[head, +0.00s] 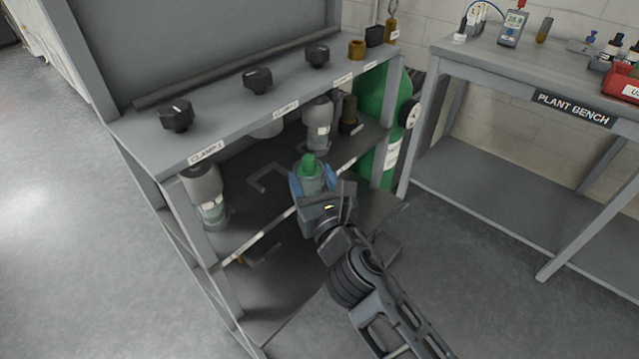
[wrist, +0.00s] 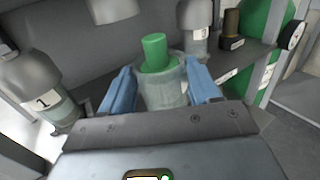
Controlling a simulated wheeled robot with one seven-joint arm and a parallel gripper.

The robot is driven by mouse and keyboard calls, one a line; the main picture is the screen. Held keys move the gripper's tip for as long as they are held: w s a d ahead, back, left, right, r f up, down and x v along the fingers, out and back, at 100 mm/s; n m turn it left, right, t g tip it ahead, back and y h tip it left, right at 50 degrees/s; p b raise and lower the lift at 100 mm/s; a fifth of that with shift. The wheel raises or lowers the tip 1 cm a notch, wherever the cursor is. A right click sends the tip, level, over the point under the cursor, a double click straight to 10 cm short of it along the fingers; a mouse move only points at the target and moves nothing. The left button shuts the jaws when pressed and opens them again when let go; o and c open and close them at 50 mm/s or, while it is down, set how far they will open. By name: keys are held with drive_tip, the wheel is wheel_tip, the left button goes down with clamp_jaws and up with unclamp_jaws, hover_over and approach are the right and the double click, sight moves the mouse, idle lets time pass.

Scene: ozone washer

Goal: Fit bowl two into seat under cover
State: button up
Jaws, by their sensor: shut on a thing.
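A clear bowl with a green cylinder standing up out of it (head: 312,176) is held upright between the blue fingers of my gripper (head: 311,184). It also shows in the wrist view (wrist: 160,88), with a finger pressed on each side. No number shows on it. The middle grey cover (head: 268,130) is mostly hidden under the top panel; its lower end shows in the wrist view (wrist: 112,10), with no bowl under it. The held bowl is in front of this cover, lower and to the right, apart from it.
A bowl marked 1 (wrist: 52,105) sits under the left cover (head: 202,182). Another grey cover (head: 318,112) with a labelled bowl stands to the right, beside a brown fitting (head: 349,112). Black clamp knobs (head: 257,80) line the panel. A green cylinder (head: 375,105) stands right.

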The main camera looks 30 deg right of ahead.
drive_tip(key=shift+w+a+f+b, duration=0.1)
drive_tip(key=shift+w+a+b, duration=0.35)
drive_tip(key=shift+w, duration=1.45)
drive_tip(key=shift+w+a+f+b, duration=0.15)
drive_tip(key=shift+w+a, duration=0.65)
drive_tip(key=shift+w, duration=1.1)
drive_tip(key=shift+w+a+b, duration=0.3)
drive_tip(key=shift+w+a, duration=0.3)
drive_tip(key=shift+w, duration=1.3)
drive_tip(key=shift+w+f, duration=0.15)
drive_tip(key=shift+f, duration=0.05)
drive_tip(key=o, duration=1.4)
drive_tip(key=shift+f, duration=0.1)
drive_tip(key=shift+v, duration=3.95)
